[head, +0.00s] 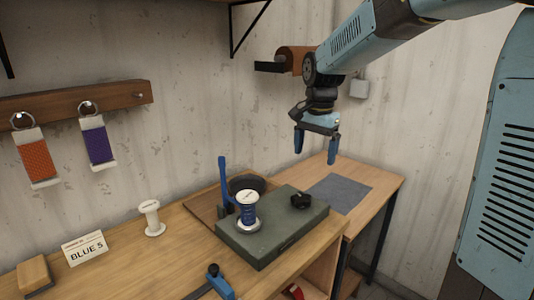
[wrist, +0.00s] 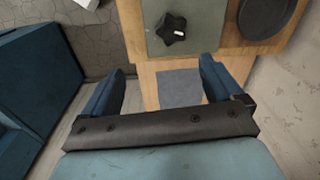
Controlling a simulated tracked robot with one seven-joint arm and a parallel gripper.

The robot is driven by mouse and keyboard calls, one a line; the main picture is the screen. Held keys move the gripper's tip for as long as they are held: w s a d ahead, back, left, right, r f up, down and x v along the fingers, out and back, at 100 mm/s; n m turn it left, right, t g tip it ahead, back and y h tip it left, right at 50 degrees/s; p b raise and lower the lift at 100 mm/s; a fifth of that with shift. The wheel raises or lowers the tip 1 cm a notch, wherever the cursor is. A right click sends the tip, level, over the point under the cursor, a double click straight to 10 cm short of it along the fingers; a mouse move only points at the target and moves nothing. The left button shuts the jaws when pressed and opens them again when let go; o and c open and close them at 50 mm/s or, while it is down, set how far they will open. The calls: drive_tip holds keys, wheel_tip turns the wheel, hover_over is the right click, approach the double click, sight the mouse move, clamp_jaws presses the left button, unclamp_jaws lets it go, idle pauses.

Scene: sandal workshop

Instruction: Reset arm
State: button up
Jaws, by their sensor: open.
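My gripper (head: 316,147) hangs from the raised arm in the head view, fingers pointing down, open and empty. It is above the right part of the bench, clear of all objects. In the wrist view my gripper (wrist: 160,88) shows two blue fingers spread apart, with a grey mat (wrist: 180,88) seen between them and nothing held. The grey mat (head: 339,193) lies flat on the right wooden table.
A green-grey block (head: 265,246) carries a blue spool (head: 247,209) and a black star knob (head: 300,200). A white spool (head: 151,218), a "BLUE 5" card (head: 85,248) and a blue clamp (head: 218,283) are on the bench. Orange (head: 37,160) and purple (head: 97,144) straps hang on the wall.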

drive_tip(key=s+d+r+n+t, duration=0.1)
drive_tip(key=s+d, duration=0.4)
drive_tip(key=s, duration=0.6)
drive_tip(key=s+d+r+n+t, duration=0.1)
drive_tip(key=s+d+n+t, duration=0.3)
drive_tip(key=s, duration=0.8)
drive_tip(key=d+n, duration=0.2)
drive_tip(key=shift+s+r+n, duration=0.3)
drive_tip(key=shift+d, duration=0.1)
